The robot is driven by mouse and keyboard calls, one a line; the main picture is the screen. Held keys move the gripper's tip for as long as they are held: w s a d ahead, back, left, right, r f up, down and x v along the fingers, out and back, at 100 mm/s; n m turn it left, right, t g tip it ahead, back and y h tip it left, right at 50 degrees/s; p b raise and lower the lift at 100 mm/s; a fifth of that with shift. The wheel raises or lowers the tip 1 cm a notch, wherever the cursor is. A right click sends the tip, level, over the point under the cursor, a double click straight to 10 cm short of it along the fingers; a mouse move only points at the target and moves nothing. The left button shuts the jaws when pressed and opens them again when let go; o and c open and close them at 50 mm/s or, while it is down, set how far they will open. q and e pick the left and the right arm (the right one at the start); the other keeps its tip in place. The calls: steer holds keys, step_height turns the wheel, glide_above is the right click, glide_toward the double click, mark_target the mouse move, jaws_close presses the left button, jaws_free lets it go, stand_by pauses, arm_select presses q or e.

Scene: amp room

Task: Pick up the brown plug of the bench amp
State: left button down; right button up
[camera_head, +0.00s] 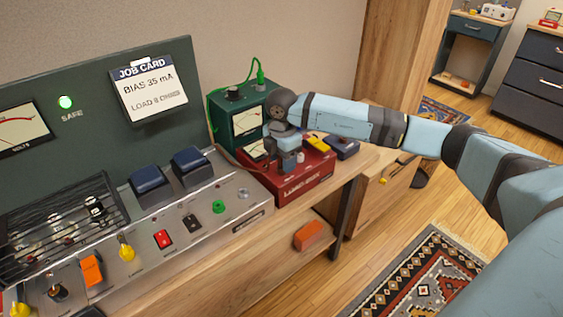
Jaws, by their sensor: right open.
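The bench amp (185,225) is the long silver panel on the wooden bench, with knobs, switches and two dark blue transformer blocks. A thin brown cable (226,155) runs from behind the amp toward the red load box (300,183). I cannot make out the brown plug; my gripper may hide it. My right gripper (288,165) points down over the load box, close to its top. It is open; I cannot see anything between its fingers. My left gripper is not in view.
A green meter box (240,117) with a green lead stands behind the load box. A yellow plug (318,144) and a dark blue box (342,147) lie right of my gripper. An orange block (309,236) rests on the lower shelf. The floor at right holds a patterned rug (420,285).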

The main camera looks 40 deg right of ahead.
steer(key=shift+f, duration=0.25)
jaws_close()
steer(key=shift+r, duration=0.1)
steer(key=shift+r, duration=0.15)
